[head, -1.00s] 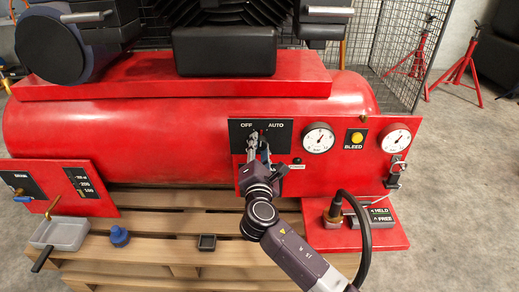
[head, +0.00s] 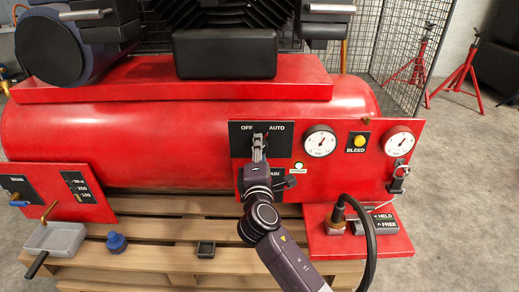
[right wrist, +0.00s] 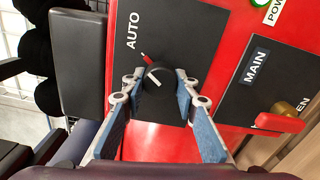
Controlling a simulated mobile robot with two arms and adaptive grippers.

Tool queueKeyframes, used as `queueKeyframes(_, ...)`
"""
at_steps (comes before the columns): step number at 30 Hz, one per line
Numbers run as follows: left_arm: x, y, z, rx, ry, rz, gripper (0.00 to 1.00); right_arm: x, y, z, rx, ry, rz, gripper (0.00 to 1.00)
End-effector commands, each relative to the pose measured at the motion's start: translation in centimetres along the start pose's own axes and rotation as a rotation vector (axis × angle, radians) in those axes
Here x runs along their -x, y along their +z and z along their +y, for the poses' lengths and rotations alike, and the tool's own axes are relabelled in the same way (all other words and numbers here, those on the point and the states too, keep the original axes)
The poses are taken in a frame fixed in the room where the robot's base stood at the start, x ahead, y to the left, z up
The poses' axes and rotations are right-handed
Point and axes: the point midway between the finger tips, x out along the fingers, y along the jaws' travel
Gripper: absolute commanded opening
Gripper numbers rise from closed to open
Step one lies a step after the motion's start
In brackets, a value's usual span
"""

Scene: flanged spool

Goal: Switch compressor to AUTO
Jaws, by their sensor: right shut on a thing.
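The black selector panel (head: 242,145), marked OFF and AUTO, is on the red compressor front. Its round black knob (right wrist: 157,78) shows in the right wrist view, with a white line and a red pointer aimed up-left toward the AUTO label (right wrist: 132,31). My right gripper (head: 259,142) is at the panel and hides the knob in the head view. In the right wrist view its blue-padded fingers (right wrist: 154,92) are shut on the knob from both sides. The OFF label is hidden there. My left gripper is out of view.
The MAIN valve's red handle (right wrist: 282,123) is close beside the right gripper. Two gauges (head: 320,141) and the yellow BLEED button (head: 360,140) are to the right. A hose (head: 369,240) rises near my arm. A grey tray (head: 57,239) and a blue cap (head: 116,242) are at left.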

Motion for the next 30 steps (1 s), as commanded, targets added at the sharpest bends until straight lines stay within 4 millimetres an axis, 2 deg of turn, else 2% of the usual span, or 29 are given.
queueKeyframes(10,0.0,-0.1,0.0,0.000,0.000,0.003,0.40,0.0,0.0,-0.2,-0.005,-0.004,0.001,0.03)
queueKeyframes(11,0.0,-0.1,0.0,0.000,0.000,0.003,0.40,0.0,0.0,-0.2,-0.005,-0.004,0.000,0.31)
queueKeyframes(15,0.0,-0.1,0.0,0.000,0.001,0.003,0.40,0.0,0.0,-0.1,-0.003,-0.003,0.000,0.45)
queueKeyframes(25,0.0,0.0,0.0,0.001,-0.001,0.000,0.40,0.2,0.0,-0.1,-0.003,-0.001,0.000,0.45)
queueKeyframes(30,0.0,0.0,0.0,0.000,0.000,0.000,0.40,2.0,0.0,-0.2,-0.003,-0.003,0.000,0.45)
